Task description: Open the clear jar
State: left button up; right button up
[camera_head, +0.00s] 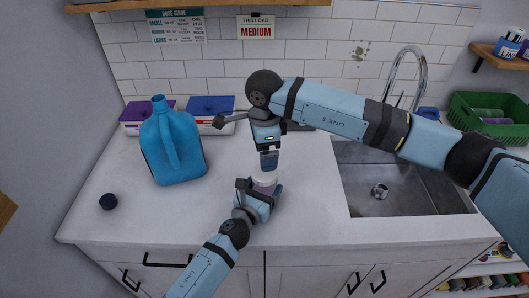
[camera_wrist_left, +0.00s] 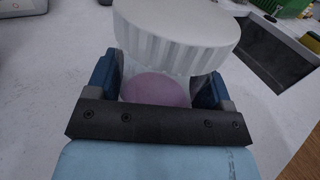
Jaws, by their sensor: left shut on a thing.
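The clear jar with pinkish-purple contents (camera_wrist_left: 160,90) is between the fingers of my left gripper (camera_head: 263,192), which is shut on it above the counter. The left wrist view shows both blue fingers beside the jar. Its wide white ribbed lid (camera_wrist_left: 180,35) sits over the jar's top; I cannot tell whether it is loose. The lid also shows pale in the head view (camera_head: 265,177). My right gripper (camera_head: 268,163) points down just above the lid. Its fingers look like one dark blue block, so their opening is unclear, and they do not show in the left wrist view.
A blue detergent jug (camera_head: 172,145) without a cap stands at the left, and a dark round cap (camera_head: 108,202) lies near the counter's left front. Two boxes (camera_head: 210,106) stand by the wall. A sink (camera_head: 400,185) with a tap is at the right.

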aim_at(265, 187)
jog(key=m, duration=2.9)
jog(key=shift+f, duration=4.05)
